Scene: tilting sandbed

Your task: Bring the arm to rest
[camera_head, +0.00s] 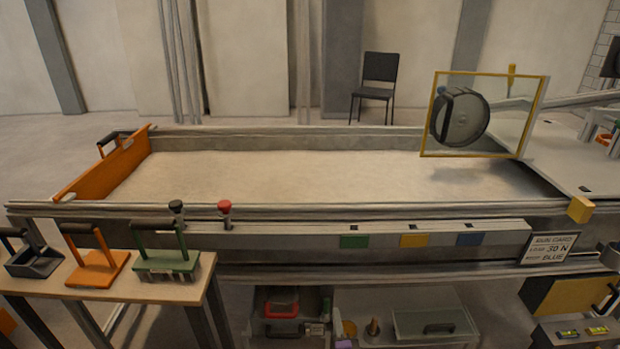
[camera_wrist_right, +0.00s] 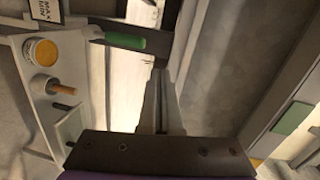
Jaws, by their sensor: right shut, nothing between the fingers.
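My right gripper (camera_wrist_right: 157,85) shows in the right wrist view. Its dark grey fingers are together and hold nothing, in front of a dark mount with a purple edge. Around them in that view are a shelf with a yellow jar (camera_wrist_right: 42,50) and a wooden-handled tool (camera_wrist_right: 55,86) on the left, and a pale grey surface on the right. No contact with these shows. I cannot make out the right gripper in the head view. My left gripper is in neither view.
A wooden side table (camera_head: 150,292) holds several handled tools. The sand is clear.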

